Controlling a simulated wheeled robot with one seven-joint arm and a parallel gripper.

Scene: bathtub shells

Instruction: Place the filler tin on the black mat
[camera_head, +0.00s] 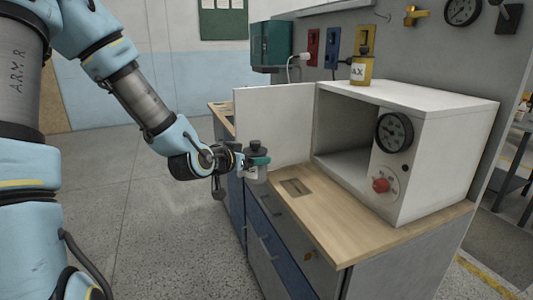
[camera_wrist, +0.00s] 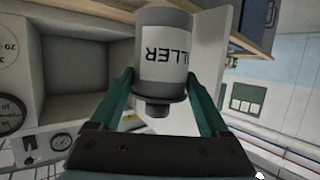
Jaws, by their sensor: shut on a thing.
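The filler tin (camera_wrist: 166,50) is grey with a white label, on which "ILLER" reads upside down in the wrist view, and it has a dark cap. My gripper (camera_wrist: 160,88) is shut on it, with one green finger on either side. In the head view, my gripper (camera_head: 257,161) holds the tin (camera_head: 256,147) upright in the air, near the left edge of the wooden bench top. The tin is partly hidden by the fingers there.
A white oven-like cabinet (camera_head: 448,120) with its door (camera_head: 270,120) open stands on the bench (camera_head: 335,226). A yellow tin (camera_head: 361,70) marked "AX" is on the cabinet. The bench front is otherwise clear.

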